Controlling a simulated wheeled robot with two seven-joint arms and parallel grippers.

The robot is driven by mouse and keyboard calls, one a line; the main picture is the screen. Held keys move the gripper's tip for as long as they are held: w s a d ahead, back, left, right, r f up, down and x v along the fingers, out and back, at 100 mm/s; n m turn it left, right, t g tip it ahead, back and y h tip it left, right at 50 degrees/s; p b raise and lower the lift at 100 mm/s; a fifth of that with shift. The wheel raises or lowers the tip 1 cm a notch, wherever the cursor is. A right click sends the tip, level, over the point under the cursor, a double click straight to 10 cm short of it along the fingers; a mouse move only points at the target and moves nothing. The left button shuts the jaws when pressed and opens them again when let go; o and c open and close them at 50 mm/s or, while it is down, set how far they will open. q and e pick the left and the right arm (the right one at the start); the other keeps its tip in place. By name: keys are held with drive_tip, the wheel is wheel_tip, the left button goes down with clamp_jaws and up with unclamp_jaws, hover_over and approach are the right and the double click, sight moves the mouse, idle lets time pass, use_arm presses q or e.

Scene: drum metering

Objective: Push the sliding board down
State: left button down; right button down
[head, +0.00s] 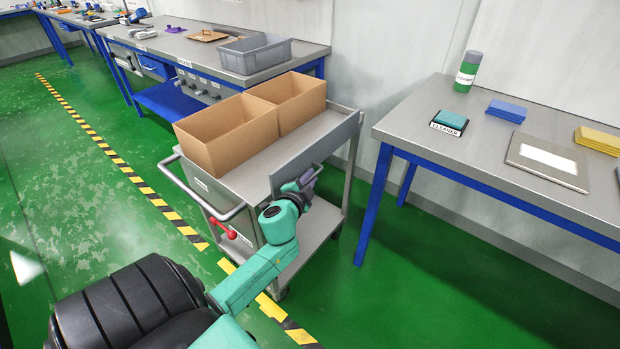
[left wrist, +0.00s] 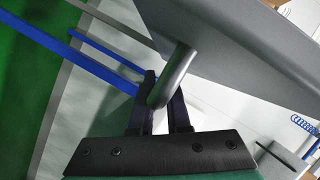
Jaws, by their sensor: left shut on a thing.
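The sliding board (head: 325,142) is a grey panel on the right side of a grey metal cart, its top edge standing above the cart top. In the left wrist view the board (left wrist: 235,50) fills the upper right, and a grey rounded handle (left wrist: 174,74) sticks out from it. My left gripper (head: 312,174) is at the outer face of the board near its lower edge. In the left wrist view its dark fingers (left wrist: 163,105) are shut on the handle. My right gripper is not in view.
Two open cardboard boxes (head: 228,130) stand on the cart (head: 240,185), which has a push bar and a red lever (head: 222,228). A blue-legged workbench (head: 450,150) with a green-and-white bottle (head: 467,72) stands to the right. Green floor between them is clear.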

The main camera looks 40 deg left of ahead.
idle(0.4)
use_arm(q)
wheel_tip(320, 180, down, 8)
drive_tip(key=b, duration=0.7)
drive_tip(key=c, duration=0.9)
unclamp_jaws()
drive_tip(key=shift+f, duration=0.2)
drive_tip(key=shift+r, duration=0.1)
drive_tip(key=v, duration=1.4)
drive_tip(key=shift+s, duration=0.3)
